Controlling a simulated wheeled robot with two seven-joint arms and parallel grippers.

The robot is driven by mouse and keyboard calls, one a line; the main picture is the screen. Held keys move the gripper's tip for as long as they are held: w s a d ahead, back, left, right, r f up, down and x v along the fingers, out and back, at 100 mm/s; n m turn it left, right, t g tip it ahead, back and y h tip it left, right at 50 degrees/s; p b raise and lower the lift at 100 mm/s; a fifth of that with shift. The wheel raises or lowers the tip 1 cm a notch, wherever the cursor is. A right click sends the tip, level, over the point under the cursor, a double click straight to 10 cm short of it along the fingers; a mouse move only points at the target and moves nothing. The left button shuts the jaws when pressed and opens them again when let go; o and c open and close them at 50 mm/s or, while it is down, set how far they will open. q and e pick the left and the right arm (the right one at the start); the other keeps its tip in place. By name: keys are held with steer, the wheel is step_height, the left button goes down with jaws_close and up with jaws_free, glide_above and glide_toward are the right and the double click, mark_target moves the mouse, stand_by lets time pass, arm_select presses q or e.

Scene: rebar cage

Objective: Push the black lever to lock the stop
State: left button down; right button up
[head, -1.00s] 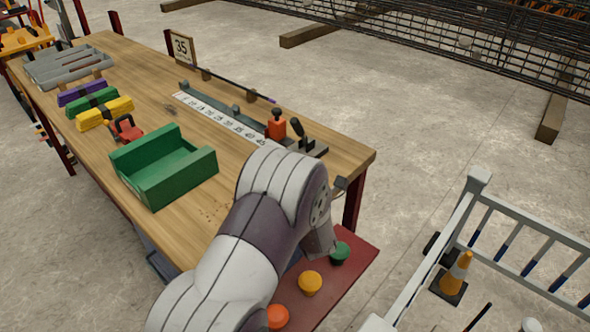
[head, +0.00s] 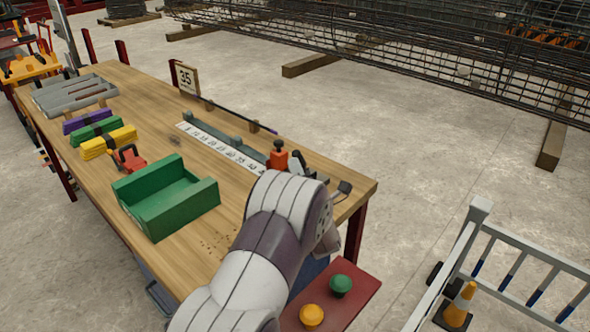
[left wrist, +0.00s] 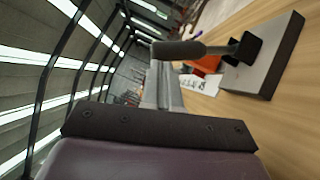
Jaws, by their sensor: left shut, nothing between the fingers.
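The black lever (head: 297,161) stands at the near right end of the stop rail on the wooden bench, partly behind my left arm. Beside it is the orange-red stop (head: 278,158) with a black knob. In the left wrist view the lever's dark handle (left wrist: 180,50) points left from a black pivot on a grey base plate (left wrist: 268,68). My left gripper (left wrist: 158,124) fills the bottom of that view, shut and empty. The handle shows beyond it, with a visible gap in the picture. In the head view my arm hides most of the gripper. My right gripper is not visible.
A green open box (head: 165,200) stands left of my arm. A red panel with green and yellow buttons (head: 341,285) is at the bench's near end. White railing stands at right.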

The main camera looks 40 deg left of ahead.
arm_select(q)
steer(key=w+r+m+g+h+p, duration=0.3)
steer(key=w+m+p, duration=0.3)
steer(key=w+p, duration=0.4)
steer(key=shift+w+d+r+m+p, duration=0.15)
steer(key=shift+d+r+m+p, duration=0.05)
steer(key=shift+d+m+p, duration=0.2)
steer(key=shift+d, duration=0.1)
stand_by(0.6)
steer(key=shift+r, duration=0.15)
